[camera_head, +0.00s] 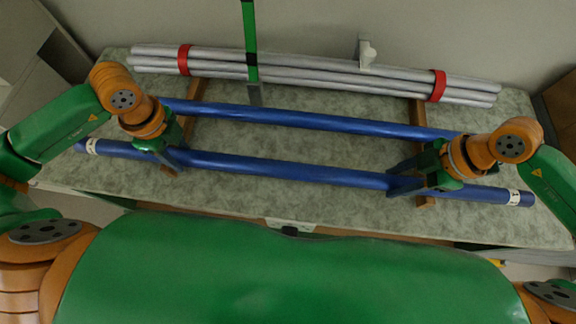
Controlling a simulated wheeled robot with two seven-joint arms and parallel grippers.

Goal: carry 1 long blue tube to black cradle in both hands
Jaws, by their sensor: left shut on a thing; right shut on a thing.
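The near long blue tube (290,172) runs across the table, left to right, with a white label near each end. My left gripper (176,158) is shut on its left part. My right gripper (408,182) is shut on its right part. A second long blue tube (310,121) lies behind it, roughly parallel, across the wooden bars. Its ends are partly hidden behind my grippers and wrists. I cannot tell whether the near tube touches the bars or is lifted. I cannot make out a black cradle.
A bundle of grey rods (310,74) with red bands (438,86) lies along the back of the mottled table (290,145). A green upright post (250,40) crosses in front of it. Wooden bars (196,96) run front to back at left and right.

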